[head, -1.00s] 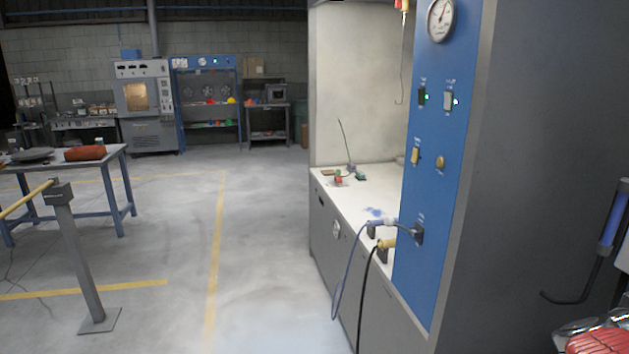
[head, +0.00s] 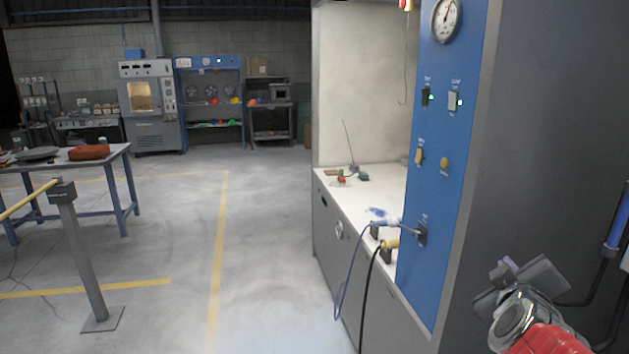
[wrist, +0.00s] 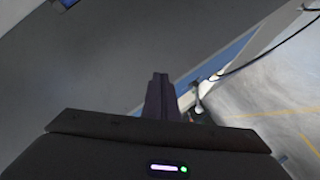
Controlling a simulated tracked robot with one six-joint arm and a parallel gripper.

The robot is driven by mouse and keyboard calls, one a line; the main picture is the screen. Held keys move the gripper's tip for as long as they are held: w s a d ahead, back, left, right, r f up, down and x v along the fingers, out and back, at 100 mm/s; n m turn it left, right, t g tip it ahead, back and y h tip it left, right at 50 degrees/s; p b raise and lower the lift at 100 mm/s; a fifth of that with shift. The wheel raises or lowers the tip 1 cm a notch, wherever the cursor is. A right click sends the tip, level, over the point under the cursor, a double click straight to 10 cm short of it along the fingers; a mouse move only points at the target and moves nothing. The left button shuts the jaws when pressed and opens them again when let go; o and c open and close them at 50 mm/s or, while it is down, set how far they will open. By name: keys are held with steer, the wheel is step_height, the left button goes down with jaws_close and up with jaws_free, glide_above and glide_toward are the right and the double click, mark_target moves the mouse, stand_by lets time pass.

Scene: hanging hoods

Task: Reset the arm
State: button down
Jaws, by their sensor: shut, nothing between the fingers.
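My gripper (head: 507,268) shows at the lower right of the head view, at the end of my red and silver arm, in front of the dark grey side of the hood cabinet. It is apart from the blue control panel, to the panel's right. In the wrist view the dark fingers (wrist: 158,95) are together, with nothing between them. Behind them are the grey cabinet side (wrist: 110,60), a blue panel edge and the floor.
A post with a yellow rail (head: 80,265) and a blue-legged table (head: 60,165) stand left. The middle floor is clear.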

steer(key=s+a+f+g+y, duration=0.1)
steer(key=a+f+y, duration=0.2)
steer(key=a, duration=0.5)
steer(key=s+a+f+g+y, duration=0.1)
steer(key=s+a+f+y, duration=0.15)
steer(key=a, duration=0.55)
steer(key=s+a+f+m+g+y, duration=0.2)
steer(key=s+a+f+g, duration=0.3)
steer(key=s, duration=0.6)
steer(key=shift+s+a+f+m, duration=0.35)
steer(key=shift+a+f+m, duration=0.6)
steer(key=shift+a, duration=0.1)
